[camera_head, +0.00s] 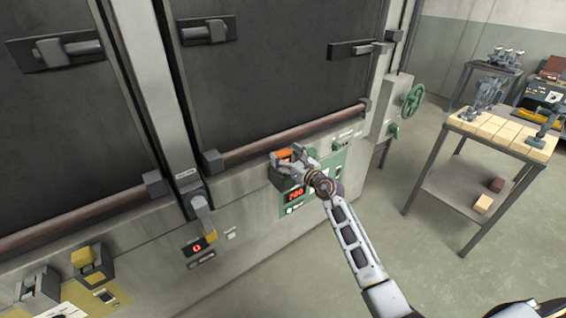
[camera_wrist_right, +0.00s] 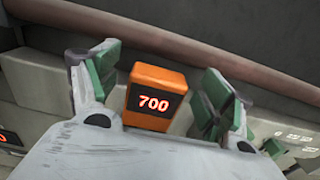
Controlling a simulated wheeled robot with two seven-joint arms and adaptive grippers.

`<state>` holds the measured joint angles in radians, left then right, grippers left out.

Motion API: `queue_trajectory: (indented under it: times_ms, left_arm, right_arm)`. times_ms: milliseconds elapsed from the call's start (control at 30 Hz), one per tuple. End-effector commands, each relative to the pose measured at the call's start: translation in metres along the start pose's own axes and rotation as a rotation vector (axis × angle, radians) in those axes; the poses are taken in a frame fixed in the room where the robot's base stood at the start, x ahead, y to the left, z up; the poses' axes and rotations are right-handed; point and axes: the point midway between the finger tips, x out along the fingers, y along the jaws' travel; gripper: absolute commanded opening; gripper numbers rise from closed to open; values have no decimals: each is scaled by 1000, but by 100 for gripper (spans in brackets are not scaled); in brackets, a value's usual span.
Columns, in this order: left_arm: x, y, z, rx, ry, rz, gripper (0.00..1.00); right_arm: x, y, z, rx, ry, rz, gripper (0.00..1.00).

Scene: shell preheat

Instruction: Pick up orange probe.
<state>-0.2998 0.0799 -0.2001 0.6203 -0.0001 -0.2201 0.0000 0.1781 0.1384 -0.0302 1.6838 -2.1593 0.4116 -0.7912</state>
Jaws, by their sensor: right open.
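The orange probe (camera_wrist_right: 156,78) is a small block with a red "700" on a dark display in the right wrist view. It sits between the two green-padded fingers of my right gripper (camera_wrist_right: 153,92), with a gap to the finger on the right. In the head view only a bit of orange (camera_head: 284,154) shows at the oven's front, partly hidden by my right gripper (camera_head: 290,160). The gripper is open around the probe. I cannot tell whether the left finger touches it. My left gripper is not in view.
A large oven with dark doors (camera_head: 270,70) and a rusty rail (camera_head: 290,135) stands close behind the gripper. A green panel with a red readout (camera_head: 295,194) lies below. A tiled table (camera_head: 505,131) stands right, with floor between.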

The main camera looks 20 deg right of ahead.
Motion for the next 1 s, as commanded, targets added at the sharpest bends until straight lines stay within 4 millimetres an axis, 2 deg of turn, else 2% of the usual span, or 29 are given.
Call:
queue_trajectory:
  times_ms: [267, 767, 1000]
  left_arm:
    - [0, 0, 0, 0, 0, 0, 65]
    - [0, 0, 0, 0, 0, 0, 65]
    - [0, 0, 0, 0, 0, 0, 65]
  right_arm:
    - [17, 0, 0, 1, 0, -1, 80]
    - [18, 0, 0, 0, 0, 0, 80]
    - [18, 0, 0, 0, 0, 0, 52]
